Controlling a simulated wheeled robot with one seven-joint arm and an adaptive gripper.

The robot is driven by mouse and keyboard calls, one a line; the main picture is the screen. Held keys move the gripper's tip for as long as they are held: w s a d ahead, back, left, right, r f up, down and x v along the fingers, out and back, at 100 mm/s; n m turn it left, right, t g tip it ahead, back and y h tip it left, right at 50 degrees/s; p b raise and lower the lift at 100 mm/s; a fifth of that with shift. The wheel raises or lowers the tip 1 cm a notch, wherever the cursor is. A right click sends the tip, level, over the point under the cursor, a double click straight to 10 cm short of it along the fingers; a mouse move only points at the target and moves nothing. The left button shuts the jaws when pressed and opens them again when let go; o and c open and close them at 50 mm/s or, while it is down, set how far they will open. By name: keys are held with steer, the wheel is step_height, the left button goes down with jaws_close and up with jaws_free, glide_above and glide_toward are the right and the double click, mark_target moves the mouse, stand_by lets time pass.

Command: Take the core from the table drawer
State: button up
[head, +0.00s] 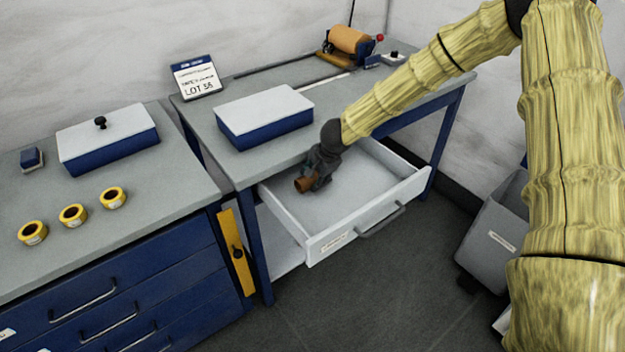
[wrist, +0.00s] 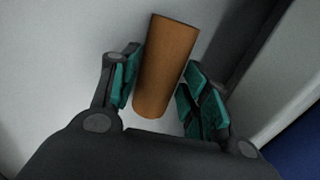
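The core (head: 304,184) is a short brown cylinder at the left inside of the open, pale table drawer (head: 345,238). My gripper (head: 313,178) reaches down into the drawer from above, with the core at its tips. In the wrist view, the core (wrist: 166,65) lies between the green pads of my gripper (wrist: 162,85), slightly slanted. Whether the core touches the drawer floor is unclear.
A blue box with a white lid (head: 265,113) and a LOT 55 sign (head: 196,77) stand on the table above the drawer. A roller device (head: 350,42) is at the back. Yellow tape rolls (head: 73,215) lie on the left bench. A grey bin (head: 492,235) stands right.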

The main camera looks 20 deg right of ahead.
steer(key=c, duration=0.5)
steer(key=shift+r, duration=0.1)
